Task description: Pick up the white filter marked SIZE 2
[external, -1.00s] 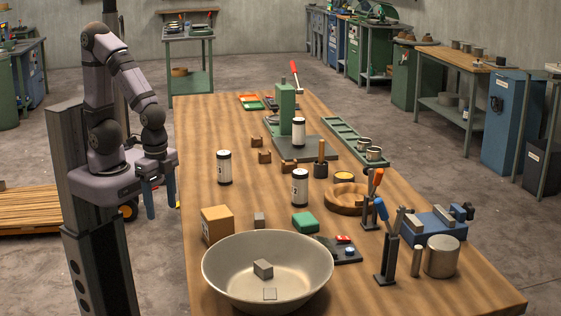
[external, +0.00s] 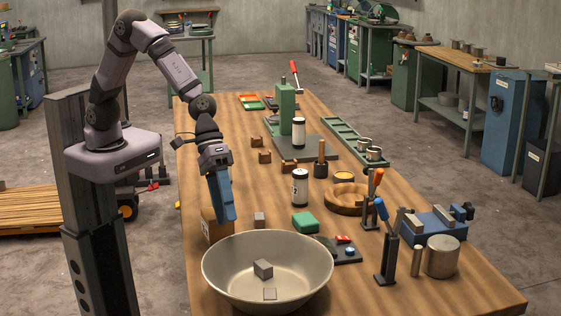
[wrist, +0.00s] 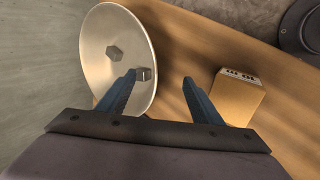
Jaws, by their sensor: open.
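A white filter with black ends (external: 300,190) stands upright near the middle of the table in the external view. Its small dark mark looks like a 2, but the print is too small to read surely. Another white filter (external: 299,132) stands farther back by the green press. A third filter, seen earlier at the left, is now hidden behind my arm. My gripper (external: 229,221) is open and empty, pointing down above the left of the table, left of the middle filter. In the wrist view its two fingers are apart (wrist: 159,77), with no filter in sight.
A large metal bowl (external: 225,277) with blocks in it stands at the front, also at left in the wrist view (wrist: 97,30). A tan box (external: 214,232) sits behind my gripper. A green block (external: 305,222) and wooden ring (external: 340,206) stand near the middle filter.

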